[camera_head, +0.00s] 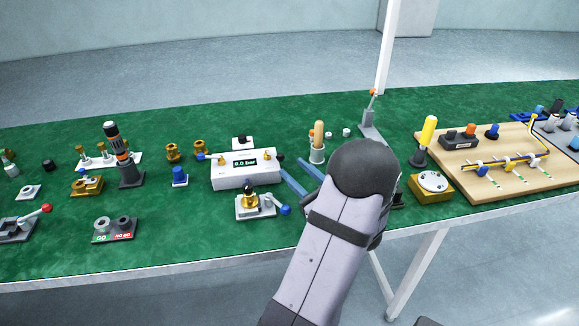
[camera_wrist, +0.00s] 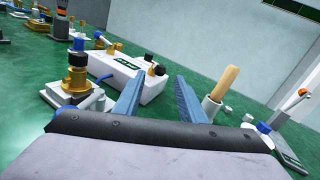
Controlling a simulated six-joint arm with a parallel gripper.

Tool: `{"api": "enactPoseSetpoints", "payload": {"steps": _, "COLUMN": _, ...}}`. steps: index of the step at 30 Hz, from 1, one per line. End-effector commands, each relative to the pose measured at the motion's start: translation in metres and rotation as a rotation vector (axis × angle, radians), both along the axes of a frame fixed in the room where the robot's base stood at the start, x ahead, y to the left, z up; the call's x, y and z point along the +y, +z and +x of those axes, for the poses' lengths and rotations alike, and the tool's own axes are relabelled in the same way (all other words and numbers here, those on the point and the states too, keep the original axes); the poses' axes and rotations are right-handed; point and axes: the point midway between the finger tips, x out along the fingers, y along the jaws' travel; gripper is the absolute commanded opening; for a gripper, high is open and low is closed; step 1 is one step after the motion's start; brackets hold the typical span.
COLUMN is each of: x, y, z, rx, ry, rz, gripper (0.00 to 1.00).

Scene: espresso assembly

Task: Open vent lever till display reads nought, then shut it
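A white box with a dark display (camera_head: 245,172) stands mid-table; its small green text appears to read 0.0 bar. The box also shows in the wrist view (camera_wrist: 122,80). A small lever with a blue knob (camera_head: 201,156) sits at its left end. In front is a brass-and-white fixture (camera_head: 250,203) with a blue-knobbed lever (camera_head: 284,210); I cannot tell which lever is the vent. My gripper (camera_head: 292,172) is to the right of the box. In the wrist view its blue fingers (camera_wrist: 160,76) are apart with nothing between them, and the box lies beyond them.
A holder with a wooden-handled tool (camera_head: 318,140) stands close to the right finger. A yellow-handled tool (camera_head: 427,135) and a wooden board (camera_head: 510,165) are farther right. Several fixtures fill the left side. Green table (camera_head: 330,260) shows bare patches between things.

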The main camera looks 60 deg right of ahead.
Motion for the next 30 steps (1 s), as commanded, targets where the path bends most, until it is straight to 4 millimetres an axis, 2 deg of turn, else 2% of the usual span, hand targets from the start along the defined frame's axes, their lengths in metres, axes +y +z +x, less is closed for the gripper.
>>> {"api": "enactPoseSetpoints", "payload": {"steps": 6, "x": 0.004, "y": 0.000, "z": -0.010, "rx": -0.001, "ry": 0.000, "rz": 0.000, "gripper": 0.37}}
{"api": "enactPoseSetpoints", "payload": {"steps": 17, "x": 0.003, "y": 0.002, "z": -0.008, "rx": -0.005, "ry": 0.006, "rz": 0.012, "gripper": 0.36}}
{"api": "enactPoseSetpoints", "payload": {"steps": 24, "x": -0.013, "y": 0.010, "z": 0.016, "rx": -0.047, "ry": 0.065, "rz": 0.142, "gripper": 0.36}}
{"api": "enactPoseSetpoints", "payload": {"steps": 30, "x": -0.022, "y": 0.005, "z": 0.042, "rx": -0.084, "ry": 0.124, "rz": 0.280, "gripper": 0.36}}
